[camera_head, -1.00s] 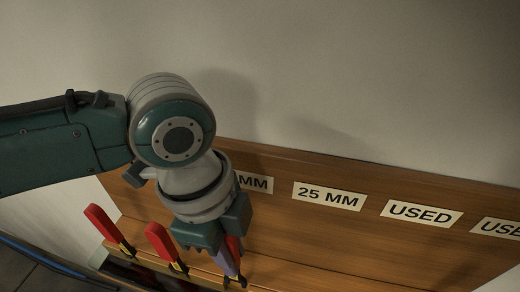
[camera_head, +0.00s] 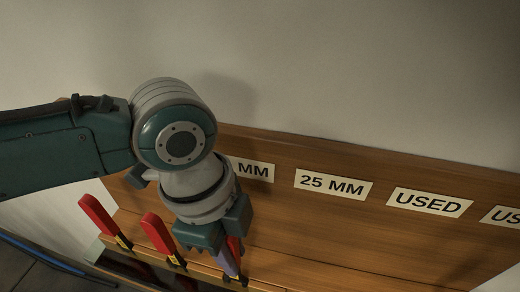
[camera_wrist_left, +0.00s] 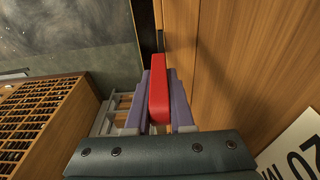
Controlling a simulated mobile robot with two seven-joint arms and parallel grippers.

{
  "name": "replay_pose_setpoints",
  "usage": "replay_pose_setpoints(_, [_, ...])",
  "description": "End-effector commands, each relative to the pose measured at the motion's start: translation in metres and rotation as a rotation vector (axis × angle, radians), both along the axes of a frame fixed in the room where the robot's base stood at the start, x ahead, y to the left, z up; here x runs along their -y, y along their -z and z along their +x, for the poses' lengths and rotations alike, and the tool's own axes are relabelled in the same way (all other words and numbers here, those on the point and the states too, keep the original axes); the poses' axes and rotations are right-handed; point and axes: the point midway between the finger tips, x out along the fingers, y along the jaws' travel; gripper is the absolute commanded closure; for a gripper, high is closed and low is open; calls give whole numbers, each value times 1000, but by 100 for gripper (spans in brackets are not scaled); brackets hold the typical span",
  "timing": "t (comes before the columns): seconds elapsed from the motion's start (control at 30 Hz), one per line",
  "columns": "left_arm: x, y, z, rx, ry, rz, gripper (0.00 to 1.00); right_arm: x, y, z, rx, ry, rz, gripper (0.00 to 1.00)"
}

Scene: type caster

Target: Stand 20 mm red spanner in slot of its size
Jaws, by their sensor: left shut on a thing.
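My left gripper (camera_head: 229,262) is shut on a red spanner (camera_head: 235,246), with its purple fingers on either side of it. The spanner also shows in the left wrist view (camera_wrist_left: 159,88) as a red bar between the fingers. In the head view the gripper points down at the front ledge of a wooden rack (camera_head: 330,230), beneath a partly hidden label ending in MM (camera_head: 254,172). In the left wrist view a label reading 20 (camera_wrist_left: 297,150) shows at the lower right. The spanner's lower end and the slot under it are hidden. My right gripper is out of view.
Two other red-handled tools (camera_head: 103,220) (camera_head: 162,238) stand in the ledge to the left. Labels 25 MM (camera_head: 333,185) and USED (camera_head: 430,203) continue rightward. A wooden case with many small compartments (camera_wrist_left: 42,122) shows in the left wrist view. A wall (camera_head: 380,70) rises behind.

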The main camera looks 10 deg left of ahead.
Motion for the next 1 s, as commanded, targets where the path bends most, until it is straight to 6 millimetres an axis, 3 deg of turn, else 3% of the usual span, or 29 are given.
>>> replay_pose_setpoints(0.57, [0, 16, 0, 1, 0, -1, 100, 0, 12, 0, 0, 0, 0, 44])
replay_pose_setpoints(0.6, [0, 16, 0, 1, 0, -1, 78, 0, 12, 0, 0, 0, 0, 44])
replay_pose_setpoints(0.9, [0, 15, 0, 0, 0, 0, 44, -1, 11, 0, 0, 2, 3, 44])
replay_pose_setpoints(1.0, [0, 15, 0, 0, 0, 0, 44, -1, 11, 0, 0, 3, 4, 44])
